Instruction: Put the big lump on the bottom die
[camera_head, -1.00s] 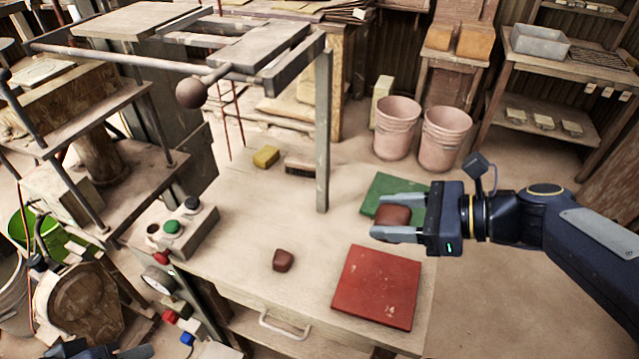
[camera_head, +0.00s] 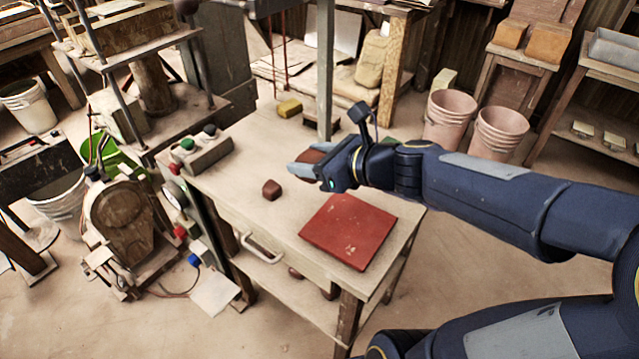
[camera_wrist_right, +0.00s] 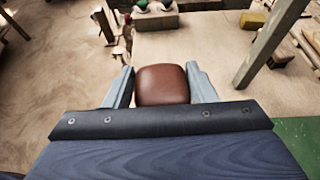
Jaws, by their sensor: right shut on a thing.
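My right gripper (camera_head: 299,163) is shut on the big reddish-brown lump (camera_head: 314,154) above the table's far side. In the right wrist view, the lump (camera_wrist_right: 162,85) sits between the two fingers. A smaller brown lump (camera_head: 271,189) rests on the table, left of the red mat. I cannot tell surely which part is the bottom die; the press top is cut off. My left gripper is not in view.
The red mat (camera_head: 348,232) lies on the table's front right. The green mat (camera_wrist_right: 300,138) is mostly hidden behind my right arm in the head view. A button box (camera_head: 200,152), a yellow block (camera_head: 289,108) and an upright post (camera_head: 325,70) stand on the table.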

